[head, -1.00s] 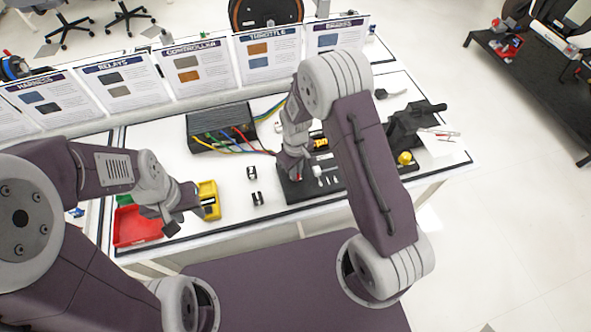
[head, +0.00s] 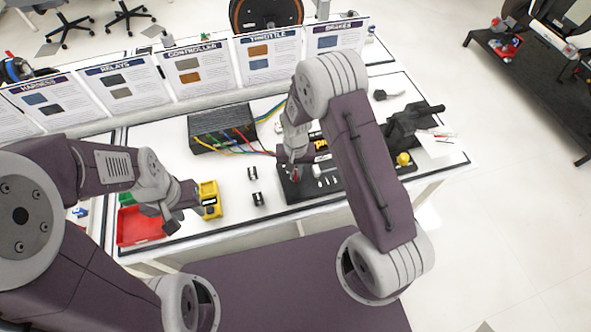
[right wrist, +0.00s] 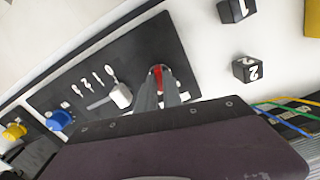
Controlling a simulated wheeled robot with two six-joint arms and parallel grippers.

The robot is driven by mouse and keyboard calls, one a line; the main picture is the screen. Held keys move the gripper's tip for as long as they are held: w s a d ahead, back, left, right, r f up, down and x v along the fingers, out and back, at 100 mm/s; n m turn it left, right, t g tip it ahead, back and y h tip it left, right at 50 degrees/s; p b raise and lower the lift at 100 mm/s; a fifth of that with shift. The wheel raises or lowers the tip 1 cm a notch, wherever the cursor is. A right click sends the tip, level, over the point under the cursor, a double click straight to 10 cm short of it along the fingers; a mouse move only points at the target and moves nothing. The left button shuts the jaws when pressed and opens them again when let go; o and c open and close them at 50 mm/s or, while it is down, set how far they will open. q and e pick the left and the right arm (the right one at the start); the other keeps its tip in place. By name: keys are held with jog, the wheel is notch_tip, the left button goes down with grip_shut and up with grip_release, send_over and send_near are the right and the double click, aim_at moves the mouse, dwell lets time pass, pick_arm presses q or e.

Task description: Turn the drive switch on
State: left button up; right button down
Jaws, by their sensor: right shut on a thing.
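The black switch panel (head: 330,184) lies on the bench, below my right arm. In the right wrist view the panel (right wrist: 90,62) carries a small red switch (right wrist: 157,72), which I take to be the drive switch. My right gripper (right wrist: 160,88) is shut on this red switch, and its fingers hide most of it. In the head view my right gripper (head: 294,172) is at the panel's left end. Whether the switch is on or off cannot be told. My left gripper (head: 170,222) hangs over the bench at the left, away from the panel; its jaws are unclear.
A white lever knob (right wrist: 121,95) stands beside the switch, with blue (right wrist: 60,120) and yellow (right wrist: 14,131) knobs farther left. A black controller box (head: 221,128) with coloured cables sits behind. A red bin (head: 137,228) and yellow meter (head: 209,198) are near my left gripper.

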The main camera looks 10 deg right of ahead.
aim_at(296, 174)
jog(key=shift+m, duration=1.5)
jog(key=c, duration=1.5)
grip_release()
jog(key=shift+r, duration=0.1)
notch_tip(296, 174, up, 9)
